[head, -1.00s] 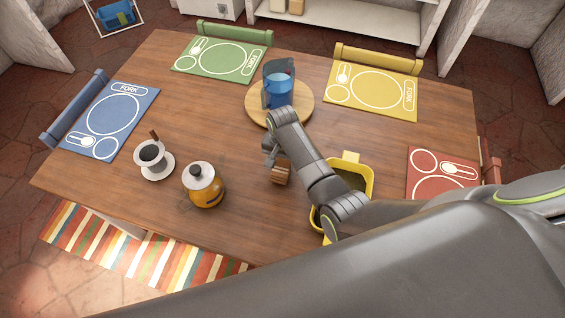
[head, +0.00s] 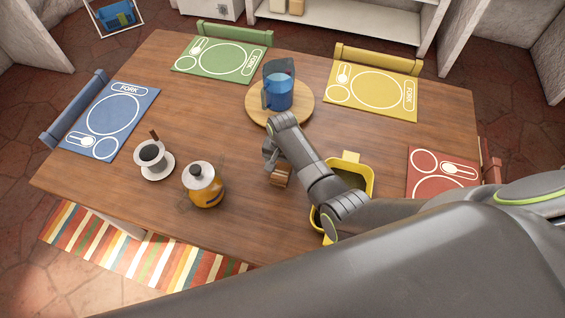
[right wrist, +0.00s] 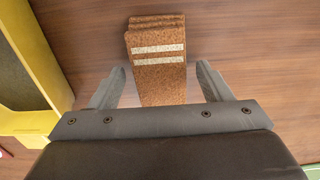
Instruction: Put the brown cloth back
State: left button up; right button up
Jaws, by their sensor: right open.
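The brown cloth (head: 281,176) is a folded block on the wooden table, partly hidden by my right gripper in the head view. In the right wrist view the brown cloth (right wrist: 158,50) shows stacked folds and two pale stripes. My right gripper (head: 271,160) is open just above it. In the right wrist view the near end of the cloth lies between the two spread fingers of the right gripper (right wrist: 158,80), with a gap on each side. My left gripper is not in view.
A yellow bin (head: 367,183) stands close to the right of the cloth, also at left in the right wrist view (right wrist: 42,50). A glass jar (head: 203,187), a cup on a saucer (head: 155,173) and a blue jug (head: 278,92) on a round board (head: 305,113) stand around.

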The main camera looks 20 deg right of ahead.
aim_at(282, 166)
notch_tip(282, 166, up, 12)
jog(key=shift+r, duration=0.15)
dwell(0.4)
dwell(0.4)
